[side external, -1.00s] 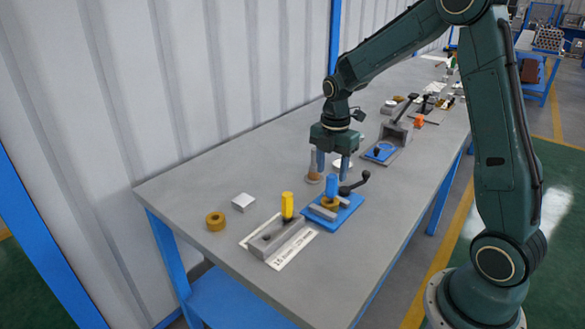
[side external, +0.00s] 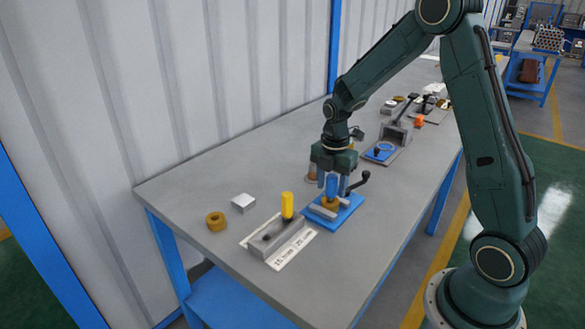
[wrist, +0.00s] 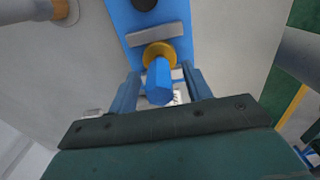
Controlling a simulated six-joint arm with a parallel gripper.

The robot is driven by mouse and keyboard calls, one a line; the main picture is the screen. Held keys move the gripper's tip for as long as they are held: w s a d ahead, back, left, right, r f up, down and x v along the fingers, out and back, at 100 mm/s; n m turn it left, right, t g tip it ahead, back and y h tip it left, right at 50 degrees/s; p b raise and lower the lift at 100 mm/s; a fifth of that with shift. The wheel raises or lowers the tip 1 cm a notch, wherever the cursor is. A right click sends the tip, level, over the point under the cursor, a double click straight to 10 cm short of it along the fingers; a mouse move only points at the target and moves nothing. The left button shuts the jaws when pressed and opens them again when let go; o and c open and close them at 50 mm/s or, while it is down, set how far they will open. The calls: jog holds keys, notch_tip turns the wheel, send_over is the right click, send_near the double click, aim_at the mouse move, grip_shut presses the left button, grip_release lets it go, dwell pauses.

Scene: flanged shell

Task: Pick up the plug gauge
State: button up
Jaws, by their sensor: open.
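A plug gauge with a blue six-sided handle (side external: 332,187) stands upright in a brass flanged part (side external: 330,204) on the blue clamping fixture (side external: 348,211). In the wrist view the blue handle (wrist: 159,82) is between the two fingers of my gripper (wrist: 162,80), with the brass flange (wrist: 158,53) beyond it. The fingers are open, one on each side of the handle, and the gripper (side external: 334,183) is over the fixture. A second gauge with a yellow handle (side external: 287,205) stands in a grey block (side external: 277,241) to the left.
A labelled white plate (side external: 297,250) lies under the grey block. A loose brass ring (side external: 216,221) and a white block (side external: 243,202) lie to the left. A black-knobbed lever (side external: 360,181) rises right of the gripper. The bench's front left is bare.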

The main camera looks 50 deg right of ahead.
grip_shut()
jog(key=shift+r, duration=0.2)
notch_tip(320, 180, up, 20)
jog(key=shift+f, duration=0.15)
dwell(0.7)
dwell(0.5)
